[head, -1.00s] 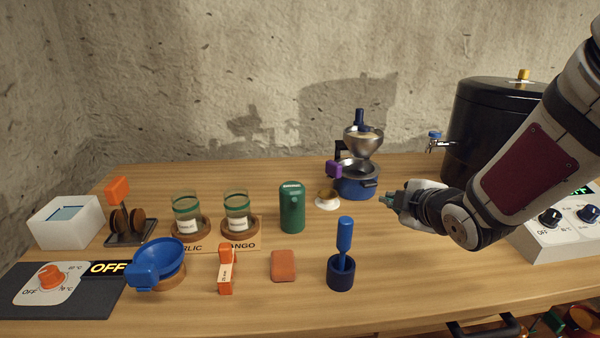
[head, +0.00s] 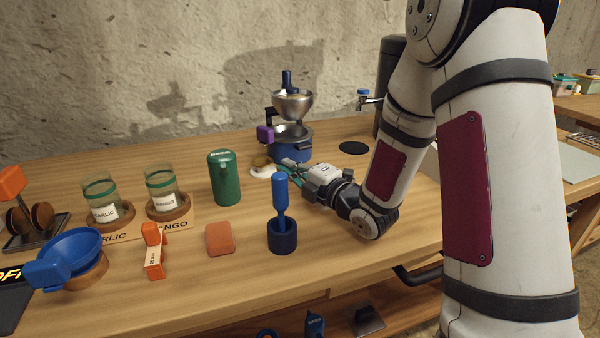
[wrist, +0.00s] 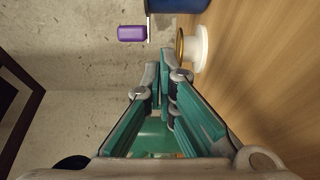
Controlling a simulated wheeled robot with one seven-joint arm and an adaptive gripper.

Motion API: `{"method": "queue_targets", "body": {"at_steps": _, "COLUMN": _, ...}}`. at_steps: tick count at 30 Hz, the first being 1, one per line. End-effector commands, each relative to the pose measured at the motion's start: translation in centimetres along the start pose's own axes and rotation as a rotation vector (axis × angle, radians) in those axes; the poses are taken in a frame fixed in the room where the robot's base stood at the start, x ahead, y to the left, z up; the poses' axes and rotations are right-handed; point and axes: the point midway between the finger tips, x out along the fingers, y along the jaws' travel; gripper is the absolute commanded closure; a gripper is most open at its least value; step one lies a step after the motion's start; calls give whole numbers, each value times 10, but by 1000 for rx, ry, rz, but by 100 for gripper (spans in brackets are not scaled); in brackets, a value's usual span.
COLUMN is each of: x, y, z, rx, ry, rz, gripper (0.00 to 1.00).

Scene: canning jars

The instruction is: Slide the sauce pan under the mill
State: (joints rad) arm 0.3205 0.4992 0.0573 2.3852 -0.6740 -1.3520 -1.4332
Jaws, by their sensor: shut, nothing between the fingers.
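The mill (head: 292,106), a steel funnel with a dark blue handle on top, stands at the back of the counter. The blue sauce pan (head: 295,151) is directly below the funnel in the head view, with a steel bowl shape at its top. Its side also shows at the top edge of the wrist view (wrist: 178,4). My gripper (head: 286,164) is shut and empty, low over the counter, just in front of the pan. Its fingertips (wrist: 164,70) point toward the pan; contact is not visible. The pan's lower front is partly hidden by my gripper.
A white saucer with a brown ring (wrist: 199,48) lies close beside my fingertips. A purple block (head: 265,135) juts out left of the pan. A green canister (head: 224,178) and a blue pestle in its cup (head: 282,236) stand nearby. The counter's front right is clear.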

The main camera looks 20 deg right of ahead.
Motion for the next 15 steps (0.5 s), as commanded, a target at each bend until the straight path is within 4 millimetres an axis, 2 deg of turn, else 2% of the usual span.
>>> {"method": "queue_targets", "body": {"at_steps": 1, "x": 11, "y": -1, "z": 0, "rx": -1, "ry": 3, "rz": 0, "gripper": 100}}
{"method": "queue_targets", "body": {"at_steps": 7, "x": 49, "y": -1, "z": 0, "rx": 0, "ry": 1, "rz": 1, "gripper": 100}}
{"method": "queue_targets", "body": {"at_steps": 9, "x": 50, "y": -1, "z": 14, "rx": -1, "ry": -5, "rz": -1, "gripper": 100}}
{"method": "queue_targets", "body": {"at_steps": 15, "x": 55, "y": -1, "z": 34, "rx": 0, "ry": -2, "rz": -1, "gripper": 100}}
